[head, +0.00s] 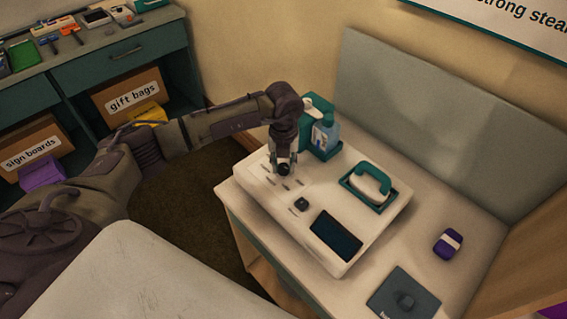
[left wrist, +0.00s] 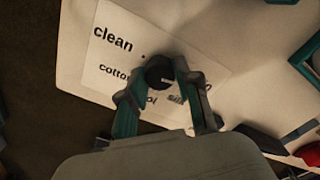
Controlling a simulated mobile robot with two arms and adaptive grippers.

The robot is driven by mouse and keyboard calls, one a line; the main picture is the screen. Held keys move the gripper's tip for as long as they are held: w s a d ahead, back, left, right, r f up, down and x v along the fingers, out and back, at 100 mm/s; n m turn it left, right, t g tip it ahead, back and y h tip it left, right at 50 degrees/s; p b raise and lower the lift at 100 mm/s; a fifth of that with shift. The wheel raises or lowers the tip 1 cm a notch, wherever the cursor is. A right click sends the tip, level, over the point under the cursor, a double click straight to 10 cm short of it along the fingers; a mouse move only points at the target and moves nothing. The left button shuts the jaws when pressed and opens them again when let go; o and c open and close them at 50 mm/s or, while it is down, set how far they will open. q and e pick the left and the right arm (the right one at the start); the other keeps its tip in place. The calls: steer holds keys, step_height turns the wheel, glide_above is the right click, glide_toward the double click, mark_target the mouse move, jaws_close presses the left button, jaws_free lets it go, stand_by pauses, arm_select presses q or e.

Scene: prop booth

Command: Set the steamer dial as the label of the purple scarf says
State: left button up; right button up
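The steamer (head: 350,258) is a white unit on the table, with a dark screen and a teal-trimmed steam head. My left gripper (head: 284,166) points down over its far left part. In the left wrist view, a round dark dial (left wrist: 160,72) with a pale mark lies between the fingertips of my left gripper (left wrist: 157,82). The fingers stand open around it; contact is not clear. Words around it include "clean", "cotton" and "silk"; others are partly covered. The purple scarf (head: 441,248), folded with a pale band, lies at the right; no label text is readable. My right gripper is out of view.
A small dark knob (head: 301,204) sits near the screen (head: 336,235). A teal and blue bottle (head: 325,135) stands behind my gripper. A dark grey plate (head: 392,302) lies at the front right. A wall sign (head: 510,18), cut off, reads "strong stea". Shelves with labelled boxes stand left.

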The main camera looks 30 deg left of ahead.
arm_select(q)
jaws_close()
steer(key=shift+w+f+m+b, duration=0.1)
steer(key=shift+m+b, duration=0.85)
steer(key=shift+m, duration=0.05)
steer(key=shift+m+b, duration=1.1)
steer(key=shift+m, duration=0.1)
steer(key=m+b, duration=0.2)
steer(key=m, duration=0.1)
steer(key=shift+m+b, duration=0.95)
steer(key=shift+m, duration=0.25)
steer(key=shift+r, duration=0.2)
